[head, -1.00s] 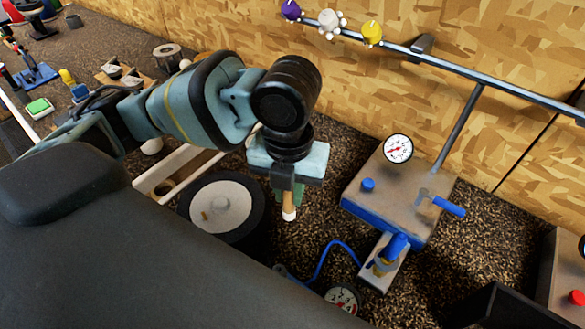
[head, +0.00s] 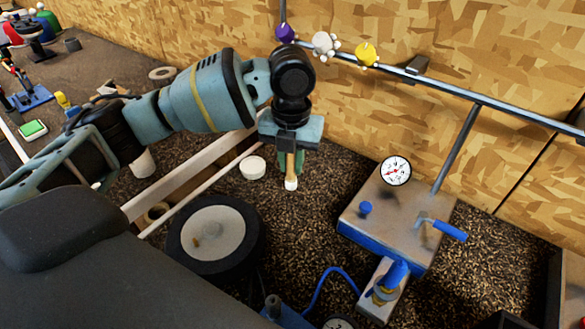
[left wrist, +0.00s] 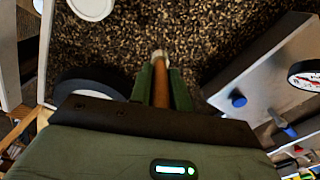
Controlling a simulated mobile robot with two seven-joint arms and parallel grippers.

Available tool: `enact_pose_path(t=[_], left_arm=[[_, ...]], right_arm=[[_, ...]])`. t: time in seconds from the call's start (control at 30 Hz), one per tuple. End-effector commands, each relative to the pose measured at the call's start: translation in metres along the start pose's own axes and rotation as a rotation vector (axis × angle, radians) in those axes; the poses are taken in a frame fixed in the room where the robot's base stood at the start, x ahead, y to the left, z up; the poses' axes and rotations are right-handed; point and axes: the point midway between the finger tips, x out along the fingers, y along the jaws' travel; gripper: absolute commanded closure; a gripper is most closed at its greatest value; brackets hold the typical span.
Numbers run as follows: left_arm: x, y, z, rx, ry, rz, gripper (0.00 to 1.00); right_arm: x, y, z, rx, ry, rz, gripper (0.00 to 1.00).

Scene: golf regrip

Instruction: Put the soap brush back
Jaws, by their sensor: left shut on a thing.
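My left gripper (head: 290,168) is shut on the soap brush (head: 291,182), a stick-like thing with a wooden handle and a pale tip. The brush hangs tip down above the dark speckled surface. In the left wrist view the brush (left wrist: 160,85) lies between the two green fingers. A round white lid or tub (head: 252,168) sits on the surface just left of the gripper; it also shows at the top of the left wrist view (left wrist: 92,6). I cannot tell which thing is the brush's place. My right gripper is not in view.
A grey and blue metal unit with a dial gauge (head: 396,170) stands to the right. A black wheel with a pale disc (head: 215,240) lies at front left. A rail with coloured knobs (head: 440,82) runs along the wooden wall. Speckled surface between them is free.

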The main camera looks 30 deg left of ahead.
Motion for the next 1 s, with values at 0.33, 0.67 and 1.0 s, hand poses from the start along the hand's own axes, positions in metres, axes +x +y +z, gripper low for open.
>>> enact_pose_path(t=[0.33, 0.67, 1.0], left_arm=[[0.001, 0.002, 0.01, -0.001, -0.001, 0.0, 1.0], [0.035, 0.003, 0.013, 0.0, -0.002, 0.0, 1.0], [0.038, 0.002, 0.013, 0.0, -0.001, 0.0, 1.0]], right_arm=[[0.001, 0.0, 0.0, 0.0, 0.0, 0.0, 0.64], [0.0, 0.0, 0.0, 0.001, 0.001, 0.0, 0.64], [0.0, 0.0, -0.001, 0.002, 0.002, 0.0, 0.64]])
